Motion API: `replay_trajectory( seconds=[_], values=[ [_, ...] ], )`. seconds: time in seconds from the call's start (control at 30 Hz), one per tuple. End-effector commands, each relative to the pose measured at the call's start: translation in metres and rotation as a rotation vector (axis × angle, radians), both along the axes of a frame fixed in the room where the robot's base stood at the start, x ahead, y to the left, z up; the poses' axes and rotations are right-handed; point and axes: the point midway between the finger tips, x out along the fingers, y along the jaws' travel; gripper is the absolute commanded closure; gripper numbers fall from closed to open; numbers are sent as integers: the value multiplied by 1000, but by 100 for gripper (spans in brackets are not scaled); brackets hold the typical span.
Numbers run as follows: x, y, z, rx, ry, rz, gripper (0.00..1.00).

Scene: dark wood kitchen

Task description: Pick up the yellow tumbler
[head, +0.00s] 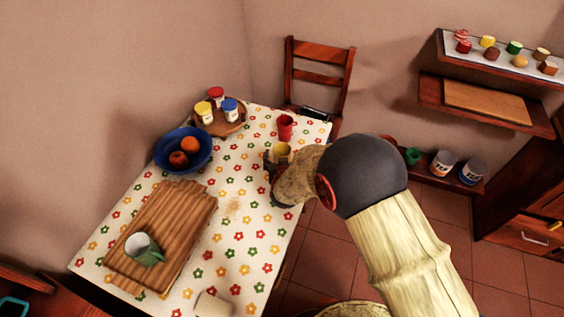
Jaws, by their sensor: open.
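The yellow tumbler (282,150) stands near the right edge of the table with the flowered cloth. Its upper part shows; its lower part is hidden behind my gripper. My gripper (277,163) is open and right at the tumbler, on its near side. One dark finger shows at the tumbler's left; the other finger is hidden by my wrist. I cannot tell whether the fingers touch the tumbler.
A red cup (285,127) stands just behind the tumbler. A blue bowl (160,163) of fruit, a round board (229,127) with jars, and a cutting board (180,222) with a green mug (145,250) lie to the left. A chair (318,78) stands behind the table. The cloth's middle is mostly clear.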

Motion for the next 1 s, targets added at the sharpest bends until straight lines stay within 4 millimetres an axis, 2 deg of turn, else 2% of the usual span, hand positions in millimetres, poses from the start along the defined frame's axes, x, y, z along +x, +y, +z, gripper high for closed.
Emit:
replay_trajectory(
  seconds=[0.23,1.0],
  values=[
    [2,0,0,0,-1,0,30],
    [1,0,0,1,0,0,74]
  ],
)
